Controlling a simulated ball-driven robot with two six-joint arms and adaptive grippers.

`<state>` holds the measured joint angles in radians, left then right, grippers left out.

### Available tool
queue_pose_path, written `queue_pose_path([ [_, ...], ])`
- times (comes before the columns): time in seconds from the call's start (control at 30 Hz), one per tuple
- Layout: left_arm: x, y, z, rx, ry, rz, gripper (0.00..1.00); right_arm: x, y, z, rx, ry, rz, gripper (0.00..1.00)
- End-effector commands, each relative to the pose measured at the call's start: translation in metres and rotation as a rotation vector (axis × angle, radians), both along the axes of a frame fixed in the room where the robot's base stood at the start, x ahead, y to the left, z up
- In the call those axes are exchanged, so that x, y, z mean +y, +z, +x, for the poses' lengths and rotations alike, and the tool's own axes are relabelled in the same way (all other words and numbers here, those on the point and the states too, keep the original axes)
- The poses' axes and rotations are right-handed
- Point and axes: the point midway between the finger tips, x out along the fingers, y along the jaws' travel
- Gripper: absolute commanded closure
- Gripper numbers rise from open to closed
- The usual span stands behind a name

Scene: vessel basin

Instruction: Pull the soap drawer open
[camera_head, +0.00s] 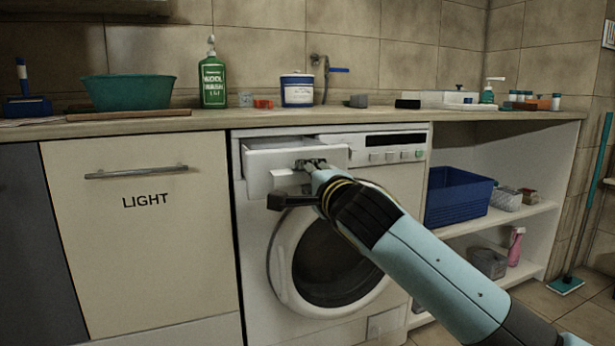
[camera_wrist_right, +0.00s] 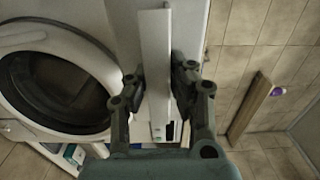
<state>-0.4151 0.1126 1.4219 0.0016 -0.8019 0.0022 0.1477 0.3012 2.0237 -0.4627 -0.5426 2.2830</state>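The soap drawer (camera_head: 262,162) is at the upper left of the white washing machine (camera_head: 246,215). It stands out from the machine's front, with its top edge and open inside showing. My right gripper (camera_head: 311,164) is at the right part of the drawer front, and its arm comes from the lower right. In the right wrist view the drawer's white front piece (camera_wrist_right: 155,50) lies between the two fingers of the right gripper (camera_wrist_right: 157,85), which look closed against both sides. The exact contact is partly hidden in the head view. My left gripper is not in view.
The round washer door (camera_head: 281,262) is shut below the drawer. The counter (camera_head: 210,120) above carries a green basin (camera_head: 128,92), a green bottle (camera_head: 213,82) and a white-blue tub (camera_head: 297,90). Shelves with a blue crate (camera_head: 456,197) are on the right.

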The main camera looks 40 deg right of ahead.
Motion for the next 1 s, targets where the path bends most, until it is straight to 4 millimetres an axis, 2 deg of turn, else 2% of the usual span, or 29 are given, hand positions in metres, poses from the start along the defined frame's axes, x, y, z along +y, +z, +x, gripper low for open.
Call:
queue_pose_path([
  [0.03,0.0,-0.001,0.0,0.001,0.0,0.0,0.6,-0.001,-0.012,-0.001,0.023,-0.005,0.01,0.77],
  [0.2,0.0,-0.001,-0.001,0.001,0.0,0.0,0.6,-0.001,-0.01,-0.001,0.019,-0.004,0.007,0.58],
  [0.43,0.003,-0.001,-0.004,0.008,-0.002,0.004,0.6,-0.001,-0.006,-0.001,0.01,-0.003,0.004,0.58],
  [0.53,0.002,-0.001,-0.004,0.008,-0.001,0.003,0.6,0.001,-0.005,-0.008,0.01,-0.002,0.002,0.58],
  [0.67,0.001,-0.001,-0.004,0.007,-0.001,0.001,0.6,0.007,-0.006,-0.03,0.012,-0.001,0.003,0.58],
  [0.9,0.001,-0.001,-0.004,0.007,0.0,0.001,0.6,0.019,-0.007,-0.082,0.015,-0.002,0.005,0.58],
  [1.0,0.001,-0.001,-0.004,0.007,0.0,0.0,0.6,0.023,-0.007,-0.099,0.015,-0.002,0.006,0.58],
])
